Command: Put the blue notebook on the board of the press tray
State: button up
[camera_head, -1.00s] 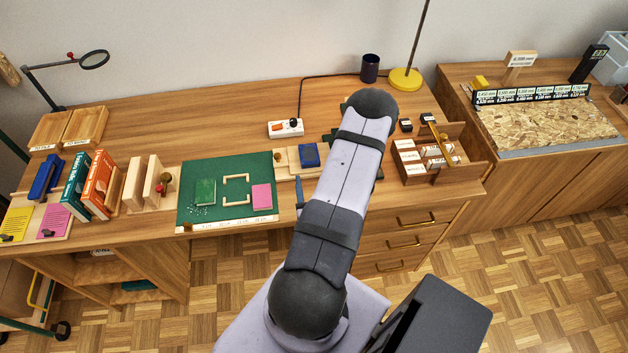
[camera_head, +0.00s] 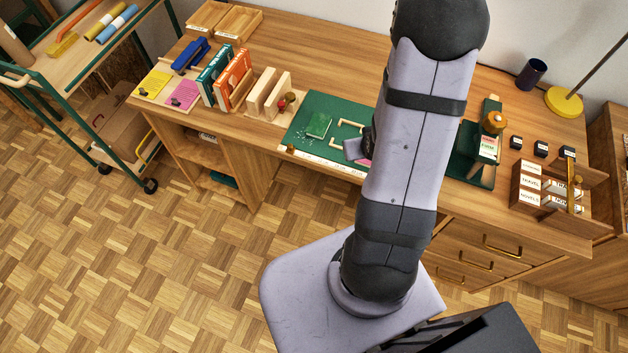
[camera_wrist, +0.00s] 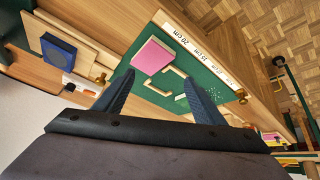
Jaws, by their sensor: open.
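The blue notebook (camera_wrist: 58,54) shows in the wrist view as a blue block with a darker round mark. It lies on a pale wooden board, which I take to be the press tray (camera_wrist: 92,65). In the head view now my arm hides both. My gripper (camera_wrist: 158,78) is open, with nothing between its two dark fingers. It is over the green mat (camera_wrist: 130,72), apart from the blue notebook, which is off to its left in the wrist view. A pink notebook (camera_wrist: 152,55) lies on the mat ahead of the fingertips.
The green mat (camera_head: 296,137) also bears a green block (camera_head: 319,125) and pale corner brackets (camera_head: 347,124). Upright books (camera_head: 232,75) and wooden blocks (camera_head: 270,93) stand left of it. A green press (camera_head: 489,140) and a label box (camera_head: 545,193) stand to the right.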

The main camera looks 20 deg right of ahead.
jog(key=s+a+r+n+g+y, duration=0.1)
jog(key=s+a+r+g, duration=0.2)
jog(key=a, duration=0.6)
jog(key=s+a+r+n+g+y, duration=0.1)
jog(key=s+a+r+g, duration=0.1)
jog(key=s+a+r, duration=0.4)
jog(key=a+r, duration=0.1)
jog(key=a, duration=0.2)
jog(key=shift+s+a+r+n+g+y, duration=0.3)
jog(key=shift+g, duration=0.1)
